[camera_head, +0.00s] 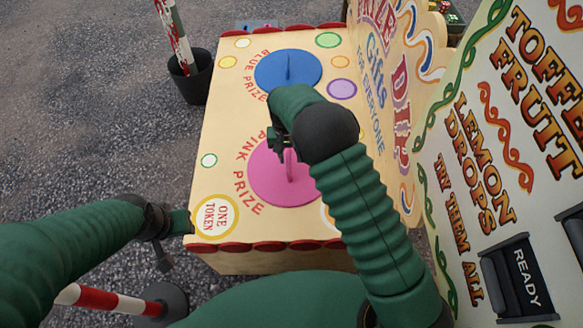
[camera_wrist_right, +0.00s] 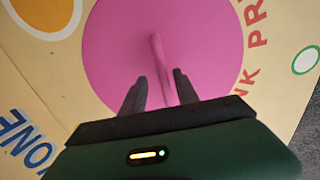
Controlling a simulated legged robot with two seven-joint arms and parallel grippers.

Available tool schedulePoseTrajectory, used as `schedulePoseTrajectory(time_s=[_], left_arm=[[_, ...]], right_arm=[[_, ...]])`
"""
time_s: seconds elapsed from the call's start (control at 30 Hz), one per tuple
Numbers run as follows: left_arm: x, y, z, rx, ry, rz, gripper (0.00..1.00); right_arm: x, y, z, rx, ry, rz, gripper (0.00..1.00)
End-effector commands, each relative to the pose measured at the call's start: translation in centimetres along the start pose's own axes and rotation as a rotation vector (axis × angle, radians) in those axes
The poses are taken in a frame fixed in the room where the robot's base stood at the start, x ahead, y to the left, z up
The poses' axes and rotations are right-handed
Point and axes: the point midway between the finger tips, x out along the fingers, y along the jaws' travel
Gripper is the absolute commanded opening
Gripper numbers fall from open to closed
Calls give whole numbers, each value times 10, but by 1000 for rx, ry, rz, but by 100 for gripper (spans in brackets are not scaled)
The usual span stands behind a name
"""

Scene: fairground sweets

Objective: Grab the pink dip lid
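The pink dip lid (camera_head: 268,187) is a flat pink disc with an upright fin handle, lying on the cream counter beside the words PINK PRIZE. My right gripper (camera_head: 279,146) is above its far side in the head view, partly hidden by my arm. In the right wrist view the gripper (camera_wrist_right: 161,92) is open, with its two dark fingers apart. The handle of the pink lid (camera_wrist_right: 110,50) runs between the fingertips, with a gap visible on each side. My left gripper (camera_head: 172,240) is by the counter's near left corner, its fingers spread and empty.
A blue lid (camera_head: 270,74) lies farther back on the counter (camera_head: 222,130). The upright PRIZE DIP board (camera_head: 400,80) stands along the right edge. A sweets panel (camera_head: 470,170) is at far right. A black pot (camera_head: 190,80) with a striped pole stands on the gravel at left.

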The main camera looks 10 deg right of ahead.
Motion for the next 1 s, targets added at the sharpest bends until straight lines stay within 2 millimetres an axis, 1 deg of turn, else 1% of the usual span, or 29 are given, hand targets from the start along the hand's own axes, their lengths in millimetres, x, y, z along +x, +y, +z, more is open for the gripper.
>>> schedulePoseTrajectory(time_s=[0.03,0.1,1.0], left_arm=[[6,0,1,0,0,0,36],[7,0,2,0,0,0,36],[3,0,1,-1,0,0,36]], right_arm=[[13,0,0,-1,-2,1,37],[21,-1,0,-2,-1,2,37],[25,-1,0,-1,0,0,37]])
